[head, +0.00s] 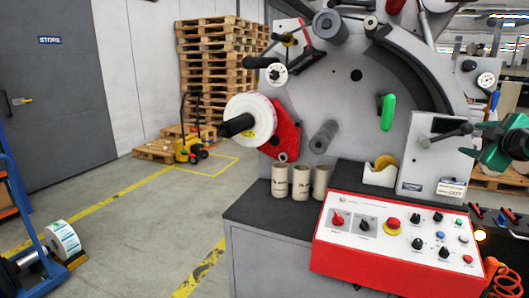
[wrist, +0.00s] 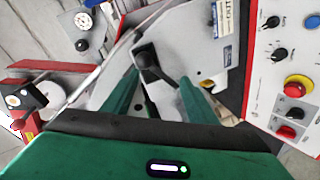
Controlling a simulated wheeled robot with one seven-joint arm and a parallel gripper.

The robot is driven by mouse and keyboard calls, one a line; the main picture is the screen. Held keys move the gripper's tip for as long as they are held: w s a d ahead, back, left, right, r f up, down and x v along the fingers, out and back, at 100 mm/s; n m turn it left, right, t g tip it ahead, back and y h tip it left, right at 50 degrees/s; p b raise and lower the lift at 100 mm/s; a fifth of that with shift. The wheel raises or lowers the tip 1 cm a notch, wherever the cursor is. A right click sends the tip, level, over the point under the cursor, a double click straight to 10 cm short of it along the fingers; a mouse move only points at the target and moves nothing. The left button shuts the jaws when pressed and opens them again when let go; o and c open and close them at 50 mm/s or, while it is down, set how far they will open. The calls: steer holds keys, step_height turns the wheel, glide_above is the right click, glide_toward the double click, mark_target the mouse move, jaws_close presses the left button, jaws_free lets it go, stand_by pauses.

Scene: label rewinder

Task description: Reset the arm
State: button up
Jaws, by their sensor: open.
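My gripper (head: 481,139) is green and reaches in from the right edge of the head view, with its fingers toward the machine's front. In the wrist view my gripper (wrist: 160,78) has its two green fingers spread, with nothing held. A black lever (head: 446,135) on a grey plate lies just left of the fingertips in the head view. In the wrist view the lever (wrist: 150,66) shows between and beyond the fingers. I cannot tell how large the gap to it is. Most of my arm is out of view.
The rewinder's grey face (head: 345,92) carries a white label roll (head: 250,118) and a green handle (head: 388,112). Below my gripper is a red-edged control panel (head: 395,240) with buttons. Cardboard cores (head: 300,182) stand on the dark bench. Floor at left is mostly open.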

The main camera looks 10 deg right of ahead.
steer(key=s+a+f+m+g+y, duration=0.2)
steer(key=s+a+f+m+g, duration=0.25)
steer(key=a+f, duration=0.4)
steer(key=s+a+f+m+g+y, duration=0.2)
steer(key=s+a+f+m+g, duration=0.1)
steer(key=s+a+f, duration=0.5)
steer(key=s+a+f+m+g+y, duration=0.1)
steer(key=s+a+f+m+g, duration=0.2)
steer(key=s, duration=0.4)
steer(key=s+a+f+m+g+y, duration=0.1)
steer(key=s+a+f+m+g, duration=0.2)
steer(key=s+a, duration=0.3)
steer(key=shift+s+f+m+g, duration=0.35)
steer(key=shift+s+f, duration=0.3)
steer(key=shift+s, duration=0.3)
steer(key=shift+a, duration=0.1)
steer(key=shift+w+f, duration=0.25)
steer(key=shift+w, duration=0.4)
